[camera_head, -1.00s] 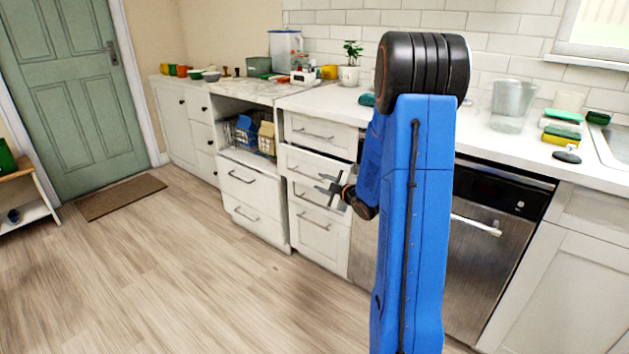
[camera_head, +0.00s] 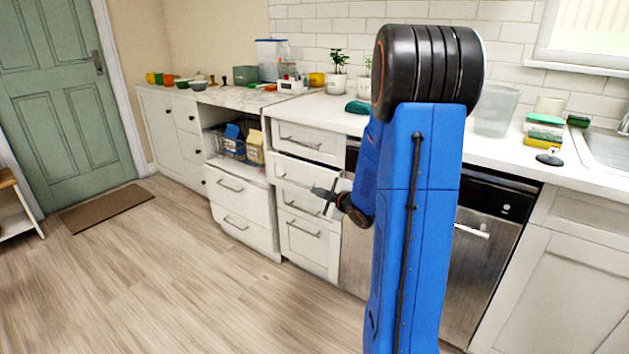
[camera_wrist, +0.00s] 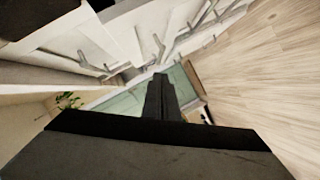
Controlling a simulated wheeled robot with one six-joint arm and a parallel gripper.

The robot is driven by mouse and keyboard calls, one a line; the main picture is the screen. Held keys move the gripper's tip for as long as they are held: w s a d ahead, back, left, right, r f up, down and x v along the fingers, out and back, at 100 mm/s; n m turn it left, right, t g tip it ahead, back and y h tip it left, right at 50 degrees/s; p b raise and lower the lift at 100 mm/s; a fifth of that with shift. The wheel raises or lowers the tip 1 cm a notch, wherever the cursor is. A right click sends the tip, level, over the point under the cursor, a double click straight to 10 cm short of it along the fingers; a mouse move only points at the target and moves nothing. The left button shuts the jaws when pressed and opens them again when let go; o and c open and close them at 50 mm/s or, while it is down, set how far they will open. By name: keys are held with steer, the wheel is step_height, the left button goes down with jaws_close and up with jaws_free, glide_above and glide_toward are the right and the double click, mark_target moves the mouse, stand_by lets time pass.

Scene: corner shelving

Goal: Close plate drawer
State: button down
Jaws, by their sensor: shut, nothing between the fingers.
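A stack of white drawers stands under the counter in the head view. Its second drawer (camera_head: 290,171) seems to stand slightly out from the front; I cannot tell by how much, nor which drawer is the plate drawer. My gripper (camera_head: 322,195) is shut and empty in front of the stack, at about the second and third drawers, and hides part of their right side. Contact cannot be told. In the wrist view my gripper (camera_wrist: 160,78) points past white drawer fronts (camera_wrist: 110,45) with metal handles, seen tilted.
Wider white drawers (camera_head: 240,190) stand to the left, below an open shelf with wire baskets (camera_head: 231,148). A steel dishwasher (camera_head: 478,255) stands to the right, partly behind my blue arm. The wooden floor (camera_head: 170,290) in front is clear.

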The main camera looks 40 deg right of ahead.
steer(key=s+a+r+m+g, duration=0.3)
steer(key=s+a+m, duration=0.1)
steer(key=s+a, duration=0.4)
steer(key=s+a+r+m+g, duration=0.3)
steer(key=s+a, duration=0.4)
steer(key=s, duration=0.3)
steer(key=s+a+r+m+g, duration=0.3)
steer(key=s+a+r+m, duration=0.1)
steer(key=s+a, duration=0.4)
steer(key=w+d+r+n+h, duration=0.1)
steer(key=w+d+r, duration=0.1)
steer(key=w+d, duration=0.35)
steer(key=w+d+r+h, duration=0.1)
steer(key=w+d, duration=0.2)
steer(key=w, duration=0.6)
steer(key=n+h, duration=0.1)
steer(key=n, duration=0.1)
glide_toward(311, 175)
step_height(311, 175, down, 4)
steer(key=a, duration=0.3)
steer(key=shift+w+d, duration=0.3)
steer(key=shift+d, duration=0.35)
steer(key=shift+w+d, duration=0.35)
steer(key=shift+d, duration=0.35)
steer(key=shift+w+d, duration=0.3)
steer(key=shift+d, duration=0.35)
steer(key=shift+d+r+m, duration=0.1)
steer(key=shift+m, duration=0.2)
